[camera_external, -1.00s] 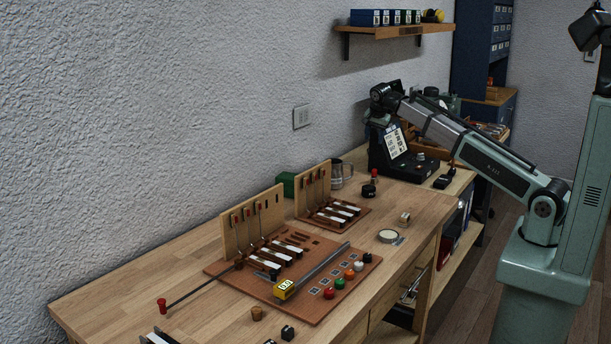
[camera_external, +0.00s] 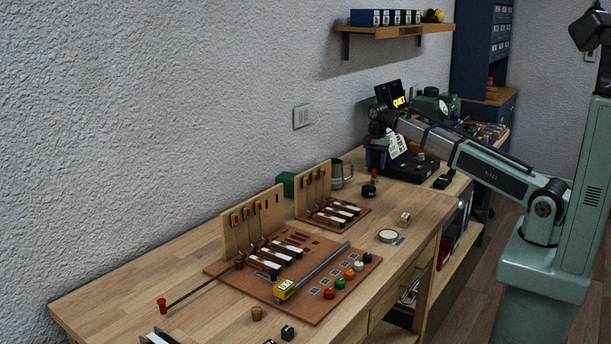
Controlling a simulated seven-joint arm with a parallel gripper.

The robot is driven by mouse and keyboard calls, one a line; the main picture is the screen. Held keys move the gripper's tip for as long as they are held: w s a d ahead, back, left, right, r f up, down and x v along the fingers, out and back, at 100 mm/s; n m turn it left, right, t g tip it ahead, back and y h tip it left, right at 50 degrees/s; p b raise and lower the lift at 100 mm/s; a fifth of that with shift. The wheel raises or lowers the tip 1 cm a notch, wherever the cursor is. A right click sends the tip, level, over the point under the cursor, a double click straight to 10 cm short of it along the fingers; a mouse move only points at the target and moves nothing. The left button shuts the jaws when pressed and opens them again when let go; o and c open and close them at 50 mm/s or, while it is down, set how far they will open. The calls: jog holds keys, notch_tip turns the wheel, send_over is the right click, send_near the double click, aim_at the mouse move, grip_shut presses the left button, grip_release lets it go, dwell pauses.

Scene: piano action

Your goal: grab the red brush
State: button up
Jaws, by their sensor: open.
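I cannot clearly make out a red brush. A small red-topped upright item (camera_external: 374,174) stands near the back of the bench, beside a dark round piece (camera_external: 369,190); it is too small to tell what it is. A red knob-like end (camera_external: 162,305) of a thin dark rod is at the front left of the bench. My gripper (camera_external: 378,136) is at the end of my arm, above the back of the bench, before the black device. It is open and apart from both red items; its fingers are small and dark here.
A brown board (camera_external: 318,308) holds key mechanisms, a yellow-ended metal bar (camera_external: 312,272) and coloured knobs. A smaller key stand (camera_external: 331,212), green box (camera_external: 286,183) and metal cup (camera_external: 341,173) are behind. The black device (camera_external: 401,163) is close to my arm. Bare wood lies at the left.

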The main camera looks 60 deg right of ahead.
aim_at(374, 169)
jog(key=shift+w+d+f, duration=0.1)
jog(key=shift+f, duration=1.45)
jog(key=shift+w+f, duration=0.1)
jog(key=shift+f, duration=1.45)
jog(key=shift+c, duration=0.5)
grip_shut()
